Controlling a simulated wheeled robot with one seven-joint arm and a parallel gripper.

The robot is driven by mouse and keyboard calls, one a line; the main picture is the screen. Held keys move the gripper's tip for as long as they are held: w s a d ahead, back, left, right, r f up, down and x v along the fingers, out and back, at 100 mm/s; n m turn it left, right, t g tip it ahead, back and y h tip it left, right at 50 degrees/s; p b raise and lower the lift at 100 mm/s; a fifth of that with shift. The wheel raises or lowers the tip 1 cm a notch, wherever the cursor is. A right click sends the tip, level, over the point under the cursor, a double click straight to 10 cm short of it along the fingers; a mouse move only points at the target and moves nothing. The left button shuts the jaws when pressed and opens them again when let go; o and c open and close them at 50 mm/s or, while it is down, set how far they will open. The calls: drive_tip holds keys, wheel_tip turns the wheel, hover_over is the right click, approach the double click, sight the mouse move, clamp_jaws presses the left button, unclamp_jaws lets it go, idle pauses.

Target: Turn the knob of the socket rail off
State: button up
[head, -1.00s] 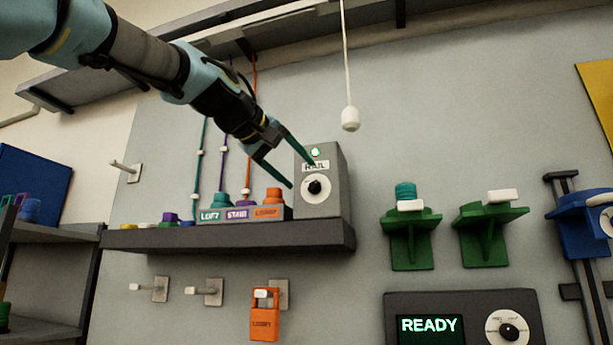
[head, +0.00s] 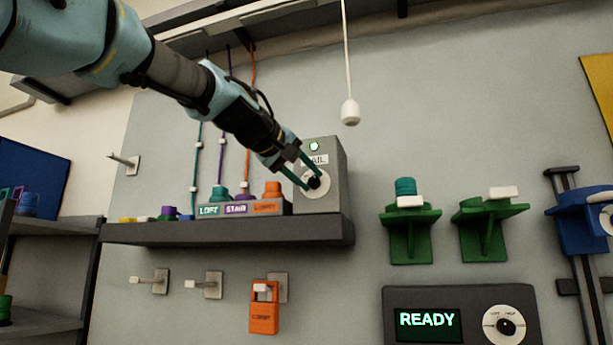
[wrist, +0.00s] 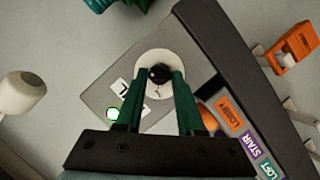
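The socket rail is a grey box (head: 334,158) with a RAIL label, standing on the right end of a dark shelf. Its black knob (head: 313,182) sits on a white dial. A lamp (head: 314,146) on the box glows pale green. My gripper (head: 308,186) has its two green fingers at the dial. In the wrist view the fingertips (wrist: 166,76) lie on either side of the knob (wrist: 160,74), close to it. I cannot tell whether they touch it.
The shelf (head: 230,233) also holds LOFT, STAIR and LOBBY blocks (head: 238,209) left of the box. A white pull cord (head: 349,112) hangs to the upper right. Green brackets (head: 410,225) and a READY panel (head: 470,298) are on the wall to the right.

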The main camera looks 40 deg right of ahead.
clamp_jaws()
drive_tip(key=shift+f+b, duration=0.15)
drive_tip(key=shift+b, duration=0.15)
drive_tip(key=n+b, duration=0.1)
drive_tip(key=n+h+b, duration=0.1)
drive_tip(key=b, duration=0.1)
drive_tip(key=shift+w+f, duration=0.15)
drive_tip(key=shift+f, duration=0.15)
drive_tip(key=n+h+b, duration=0.1)
drive_tip(key=n+b, duration=0.1)
drive_tip(key=b, duration=0.1)
drive_tip(key=shift+f+g, duration=0.15)
drive_tip(key=shift+g, duration=0.25)
drive_tip(key=n+h+b, duration=0.1)
drive_tip(key=n+b, duration=0.2)
drive_tip(key=shift+a+f+h+b, duration=0.1)
drive_tip(key=shift+h+b, duration=0.2)
drive_tip(key=n+h+b, duration=0.1)
drive_tip(key=n+b, duration=0.2)
drive_tip(key=shift+f+n+t, duration=0.15)
drive_tip(key=shift+n+t, duration=0.15)
drive_tip(key=shift+n, duration=0.1)
drive_tip(key=n+t+b, duration=0.1)
drive_tip(key=n+b, duration=0.1)
drive_tip(key=n, duration=0.1)
drive_tip(key=n+t+h+b, duration=0.1)
drive_tip(key=n+b, duration=0.1)
drive_tip(key=shift+n, duration=0.7)
